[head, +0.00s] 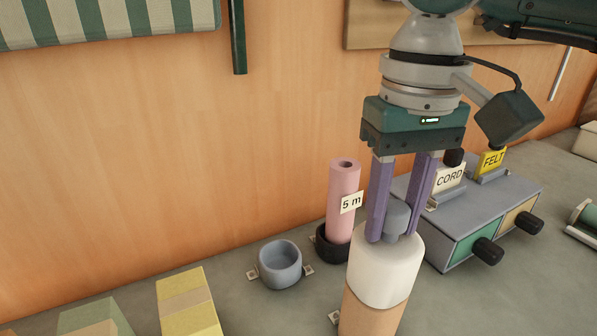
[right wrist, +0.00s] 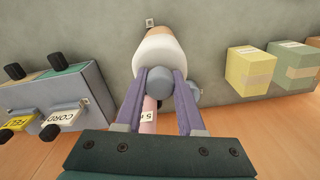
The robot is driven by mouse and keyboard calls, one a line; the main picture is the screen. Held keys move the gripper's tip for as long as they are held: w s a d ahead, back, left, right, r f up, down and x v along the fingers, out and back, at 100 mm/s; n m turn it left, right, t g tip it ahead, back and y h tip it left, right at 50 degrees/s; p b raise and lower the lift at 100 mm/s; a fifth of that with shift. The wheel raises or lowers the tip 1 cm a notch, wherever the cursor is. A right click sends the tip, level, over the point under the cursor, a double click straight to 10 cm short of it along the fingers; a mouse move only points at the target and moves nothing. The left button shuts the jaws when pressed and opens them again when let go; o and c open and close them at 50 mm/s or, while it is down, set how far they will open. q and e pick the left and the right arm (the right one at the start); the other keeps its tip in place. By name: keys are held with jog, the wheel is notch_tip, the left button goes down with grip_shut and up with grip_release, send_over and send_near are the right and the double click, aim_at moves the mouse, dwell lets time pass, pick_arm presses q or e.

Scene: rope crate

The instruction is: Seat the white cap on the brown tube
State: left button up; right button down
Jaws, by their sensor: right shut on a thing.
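The white cap (head: 385,268) has a grey knob on top. It is over the upper end of the upright brown tube (head: 370,316), roughly in line with it, and no gap shows between them in the head view. I cannot tell how far down the cap sits. My right gripper (head: 397,228) points down and is shut on the cap's grey knob. In the right wrist view the fingers (right wrist: 160,84) pinch the knob, the white cap (right wrist: 161,48) lies beyond it, and a little of the brown tube (right wrist: 166,31) shows. My left gripper is out of view.
A pink tube (head: 343,190) tagged "5 m" stands in a black holder just behind. An empty grey-blue holder (head: 280,265) is to its left. Yellow (head: 188,303) and green blocks are front left. A grey box (head: 480,215) with CORD and FELT tags is close on the right.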

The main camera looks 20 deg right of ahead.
jog(key=shift+f, duration=0.15)
jog(key=shift+c, duration=2.2)
grip_release()
